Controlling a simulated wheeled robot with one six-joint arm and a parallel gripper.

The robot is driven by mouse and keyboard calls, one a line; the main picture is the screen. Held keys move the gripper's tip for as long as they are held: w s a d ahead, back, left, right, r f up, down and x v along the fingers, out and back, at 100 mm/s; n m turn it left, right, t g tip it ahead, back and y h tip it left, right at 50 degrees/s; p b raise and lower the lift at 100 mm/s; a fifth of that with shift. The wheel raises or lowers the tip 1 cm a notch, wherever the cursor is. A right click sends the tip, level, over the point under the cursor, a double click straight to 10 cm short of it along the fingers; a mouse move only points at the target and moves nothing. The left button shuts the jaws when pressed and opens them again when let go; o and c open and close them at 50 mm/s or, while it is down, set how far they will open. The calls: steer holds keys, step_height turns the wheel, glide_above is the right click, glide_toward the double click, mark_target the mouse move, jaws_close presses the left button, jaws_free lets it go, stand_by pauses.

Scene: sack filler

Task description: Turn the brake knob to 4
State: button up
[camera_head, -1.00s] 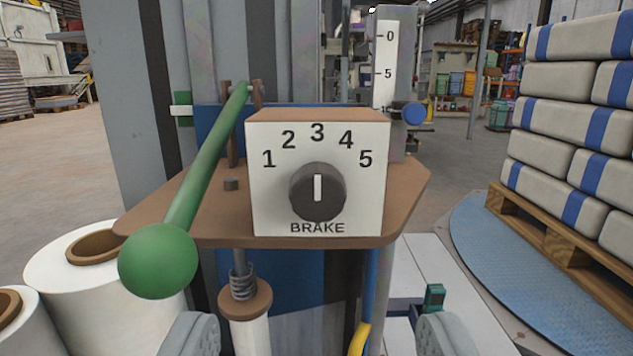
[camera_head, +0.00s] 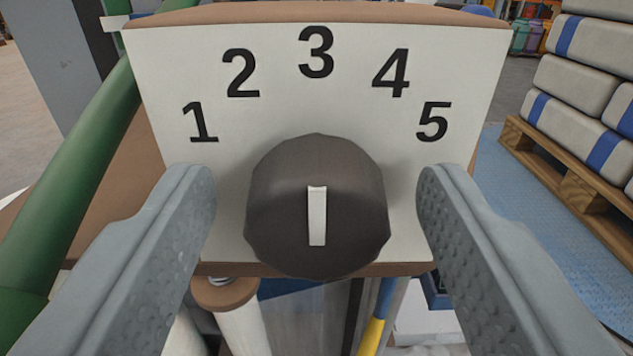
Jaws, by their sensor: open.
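The brake knob (camera_head: 285,215) is a dark brown round knob with a white pointer mark (camera_head: 317,216). The mark stands upright, toward the 3. The knob is on a white panel (camera_head: 270,125) with black numbers 1 to 5 in an arc; the 4 (camera_head: 391,73) is up and right of the knob. The BRAKE label is hidden behind the knob. My gripper (camera_head: 317,195) is open, with one finger on each side of the knob. A gap shows between each finger and the knob, so the fingers appear not to touch it.
A green lever (camera_head: 85,165) slants close by my left finger. A brown shelf (camera_head: 105,200) lies under the panel. A brown-topped roller (camera_head: 226,293) and a yellow and blue bar (camera_head: 377,320) are below. Stacked sacks (camera_head: 570,100) on a pallet (camera_head: 560,175) stand at the right.

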steer(key=c, duration=1)
steer(key=shift+o, duration=0.2)
steer(key=shift+m, duration=0.3)
steer(key=shift+d+m, duration=0.1)
steer(key=shift+m, duration=2.4)
steer(key=o, duration=1)
steer(key=shift+c, duration=0.2)
